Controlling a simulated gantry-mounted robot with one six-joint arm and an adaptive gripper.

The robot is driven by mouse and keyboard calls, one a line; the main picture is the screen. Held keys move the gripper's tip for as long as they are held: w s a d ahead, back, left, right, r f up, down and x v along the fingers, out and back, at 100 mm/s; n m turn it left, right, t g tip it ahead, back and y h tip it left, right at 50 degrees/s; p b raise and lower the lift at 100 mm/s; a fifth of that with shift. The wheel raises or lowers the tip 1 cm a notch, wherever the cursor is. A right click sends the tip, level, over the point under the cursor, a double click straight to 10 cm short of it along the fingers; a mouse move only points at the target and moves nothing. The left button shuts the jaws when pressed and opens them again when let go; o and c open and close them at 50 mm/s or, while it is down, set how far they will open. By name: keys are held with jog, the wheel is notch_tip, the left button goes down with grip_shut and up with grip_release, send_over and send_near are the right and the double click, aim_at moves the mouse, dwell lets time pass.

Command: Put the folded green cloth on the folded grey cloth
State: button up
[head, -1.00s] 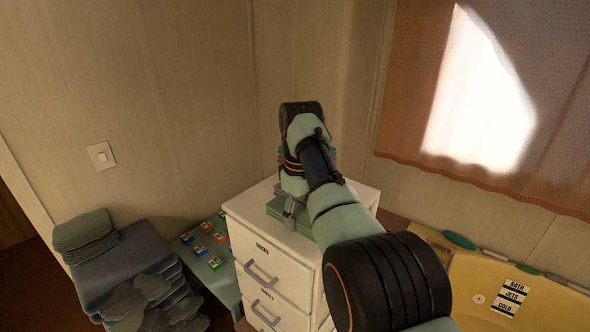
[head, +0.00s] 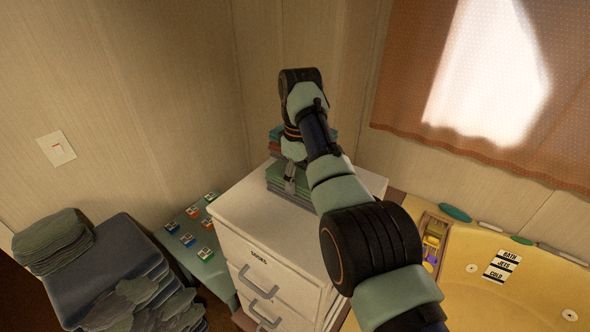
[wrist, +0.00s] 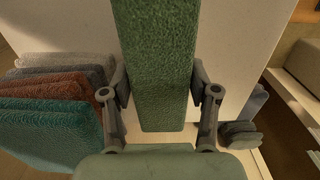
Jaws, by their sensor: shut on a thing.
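My gripper (wrist: 160,105) is shut on a folded green cloth (wrist: 155,55), which stretches up between its two fingers in the wrist view. In the head view my gripper (head: 290,184) points down over a white drawer cabinet (head: 245,210), with green cloth (head: 280,178) at its fingertips. I cannot tell whether the held cloth touches what is below it. Small grey folded pieces (wrist: 240,132) also show at right. My arm hides part of the cabinet top.
The cabinet's front top is bare. A dark stool-like stack with grey-green cloths (head: 52,240) stands at left. A low green table (head: 207,268) holds several small coloured boxes. A yellow tub (head: 460,300) lies at right, below a curtained window.

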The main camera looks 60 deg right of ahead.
aim_at(299, 175)
jog(key=shift+f, duration=0.15)
jog(key=o, duration=1.2)
jog(key=shift+r, duration=2.15)
